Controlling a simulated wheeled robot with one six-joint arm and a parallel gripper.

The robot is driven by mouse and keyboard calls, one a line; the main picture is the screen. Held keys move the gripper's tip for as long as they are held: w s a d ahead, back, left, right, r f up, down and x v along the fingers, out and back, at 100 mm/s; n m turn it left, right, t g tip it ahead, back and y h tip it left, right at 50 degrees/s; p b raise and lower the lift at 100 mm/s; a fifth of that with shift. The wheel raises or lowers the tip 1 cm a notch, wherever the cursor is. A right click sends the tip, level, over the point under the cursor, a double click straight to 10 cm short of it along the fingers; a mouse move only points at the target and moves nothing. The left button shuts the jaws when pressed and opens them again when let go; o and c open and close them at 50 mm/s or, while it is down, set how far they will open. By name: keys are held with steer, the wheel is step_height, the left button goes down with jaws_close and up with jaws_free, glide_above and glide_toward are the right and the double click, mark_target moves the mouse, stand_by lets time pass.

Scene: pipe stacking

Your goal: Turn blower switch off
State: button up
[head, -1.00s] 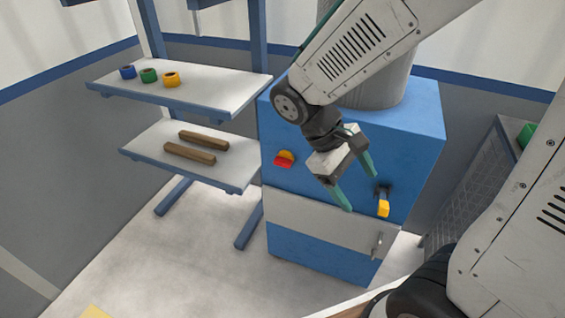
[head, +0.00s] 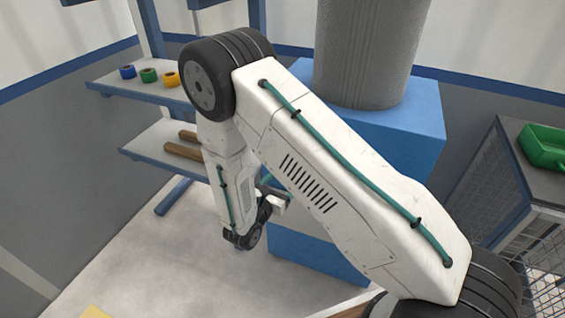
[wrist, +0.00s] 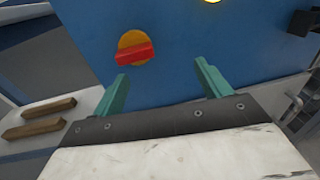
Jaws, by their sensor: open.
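The blue blower cabinet (head: 408,135) stands behind my arm in the head view, with a grey ribbed cylinder (head: 368,55) on top. In the wrist view its blue front (wrist: 215,35) fills the upper middle. A round yellow switch with a red handle (wrist: 135,53) is on that front, the handle lying nearly level with a slight tilt. My gripper (wrist: 162,70) is open, its two teal fingers apart and nothing between them. The switch is above and slightly left of the gap, near the left fingertip; I cannot tell if they touch. My arm hides the switch in the head view.
A shelf rack at left holds several tape rolls (head: 149,75) and brown bars (head: 183,151); the bars also show in the wrist view (wrist: 38,118). A yellow light (wrist: 211,1) and dark fitting (wrist: 301,22) are on the cabinet. A green bin (head: 543,147) is at right.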

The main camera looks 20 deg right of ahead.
steer(key=shift+n+t+y, duration=0.6)
steer(key=shift+t, duration=0.3)
steer(key=w+d, duration=0.1)
steer(key=w, duration=0.1)
steer(key=w+d, duration=0.1)
steer(key=w, duration=0.2)
steer(key=w+d+r, duration=0.1)
steer(key=w, duration=0.2)
steer(key=shift+d, duration=0.1)
steer(key=shift+c, duration=0.3)
steer(key=c, duration=0.9)
